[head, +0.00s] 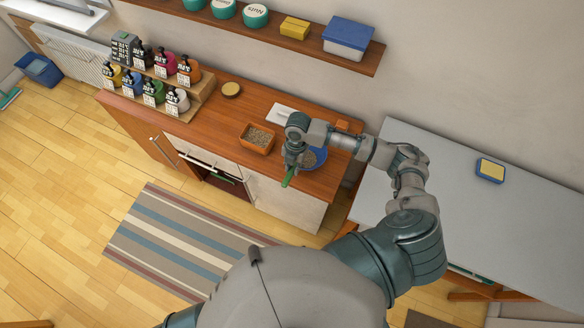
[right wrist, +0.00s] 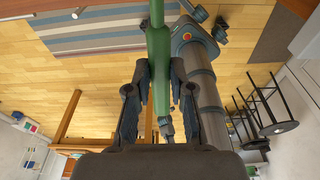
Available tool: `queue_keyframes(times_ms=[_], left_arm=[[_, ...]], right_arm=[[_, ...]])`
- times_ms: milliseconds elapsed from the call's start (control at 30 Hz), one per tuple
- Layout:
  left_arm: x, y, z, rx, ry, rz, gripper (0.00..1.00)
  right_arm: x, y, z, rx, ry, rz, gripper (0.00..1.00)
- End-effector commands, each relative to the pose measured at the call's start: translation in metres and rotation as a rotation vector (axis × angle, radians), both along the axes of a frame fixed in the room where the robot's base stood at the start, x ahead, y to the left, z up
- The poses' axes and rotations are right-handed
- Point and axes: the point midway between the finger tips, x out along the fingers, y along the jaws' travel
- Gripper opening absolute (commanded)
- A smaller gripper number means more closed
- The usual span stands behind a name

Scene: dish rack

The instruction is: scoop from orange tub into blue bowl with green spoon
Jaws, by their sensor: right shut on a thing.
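An orange tub (head: 257,138) filled with brownish grains stands on the wooden counter in the head view. A blue bowl (head: 318,160) stands to its right, partly hidden by my right gripper and forearm; some brownish content shows in it. My right gripper (head: 291,165) is over the bowl's left side, shut on the green spoon (head: 289,177). In the right wrist view the green handle (right wrist: 158,60) runs between the two fingers (right wrist: 158,95). The spoon's scooping end cannot be made out. My left gripper is not in view.
A white sheet or board (head: 282,114) lies behind the tub and bowl. A wall shelf (head: 290,44) runs above. A grey table (head: 450,200) with a yellow-and-blue sponge (head: 490,170) is at right.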

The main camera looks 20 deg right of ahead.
Motion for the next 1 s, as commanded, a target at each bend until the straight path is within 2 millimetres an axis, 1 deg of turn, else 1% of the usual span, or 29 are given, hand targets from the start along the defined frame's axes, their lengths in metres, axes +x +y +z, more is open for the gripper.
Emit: queue_keyframes(times_ms=[67,167,300,333,433,500,600,700,1000], left_arm=[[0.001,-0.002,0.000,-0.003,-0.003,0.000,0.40],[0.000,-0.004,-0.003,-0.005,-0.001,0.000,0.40],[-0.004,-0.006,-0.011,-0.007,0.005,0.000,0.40],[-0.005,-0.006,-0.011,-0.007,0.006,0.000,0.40],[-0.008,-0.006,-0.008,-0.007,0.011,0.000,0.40],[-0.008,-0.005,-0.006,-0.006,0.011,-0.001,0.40],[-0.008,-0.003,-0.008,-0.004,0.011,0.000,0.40],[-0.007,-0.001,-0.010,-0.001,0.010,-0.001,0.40],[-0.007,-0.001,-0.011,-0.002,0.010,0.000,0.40]], right_arm=[[-0.001,0.001,0.000,-0.001,0.000,0.001,0.00],[-0.001,0.001,-0.006,-0.001,0.000,0.001,0.00],[-0.001,0.003,-0.022,-0.003,0.002,0.000,0.00],[-0.001,0.003,-0.023,-0.003,0.001,0.000,0.00],[-0.002,0.002,-0.021,0.017,-0.022,-0.006,0.00],[-0.004,0.000,-0.021,0.059,-0.071,-0.016,0.00],[-0.006,-0.001,-0.024,0.123,-0.146,-0.031,0.00],[-0.005,0.000,-0.024,0.157,-0.183,-0.038,0.00],[-0.005,-0.001,-0.026,0.177,-0.207,-0.043,0.00]])
